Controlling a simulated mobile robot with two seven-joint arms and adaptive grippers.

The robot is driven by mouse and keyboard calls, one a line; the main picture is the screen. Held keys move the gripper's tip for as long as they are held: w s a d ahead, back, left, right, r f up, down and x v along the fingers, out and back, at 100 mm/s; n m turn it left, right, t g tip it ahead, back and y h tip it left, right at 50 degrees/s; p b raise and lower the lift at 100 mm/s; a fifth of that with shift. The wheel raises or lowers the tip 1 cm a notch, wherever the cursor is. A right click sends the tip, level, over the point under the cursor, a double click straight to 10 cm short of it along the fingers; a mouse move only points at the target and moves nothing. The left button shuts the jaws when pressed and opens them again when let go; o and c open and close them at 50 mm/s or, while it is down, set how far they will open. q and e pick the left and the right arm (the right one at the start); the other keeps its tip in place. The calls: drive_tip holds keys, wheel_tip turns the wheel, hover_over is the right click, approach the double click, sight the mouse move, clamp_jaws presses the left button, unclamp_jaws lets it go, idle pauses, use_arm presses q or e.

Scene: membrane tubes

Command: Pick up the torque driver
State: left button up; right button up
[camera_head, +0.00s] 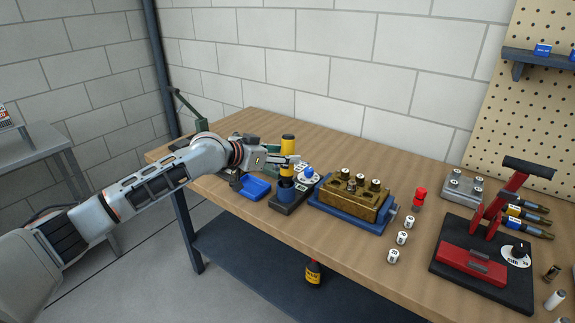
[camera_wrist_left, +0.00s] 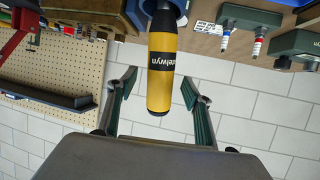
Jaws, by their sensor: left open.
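The torque driver (camera_head: 288,146) has a yellow and black handle and stands upright in a blue holder (camera_head: 286,187) on a dark base near the back-left of the bench. My left gripper (camera_head: 287,160) is at the handle, with its arm coming in from the left. In the left wrist view the driver (camera_wrist_left: 163,72) shows between the two open fingers of the gripper (camera_wrist_left: 158,84), with a gap on each side. The handle's black end points toward the palm. My right gripper is not in view.
Right of the driver, a brass block (camera_head: 355,196) sits in a blue tray. Several white capped cylinders (camera_head: 402,237), a red piece (camera_head: 419,197) and a red-and-black press (camera_head: 472,265) stand further right. A blue bin (camera_head: 255,189) lies near the front-left edge.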

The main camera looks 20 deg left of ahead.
use_arm(q)
drive_tip(key=c, duration=1.3)
drive_tip(key=shift+w+r, duration=0.1)
drive_tip(key=shift+r, duration=0.05)
drive_tip(key=shift+c, duration=0.7)
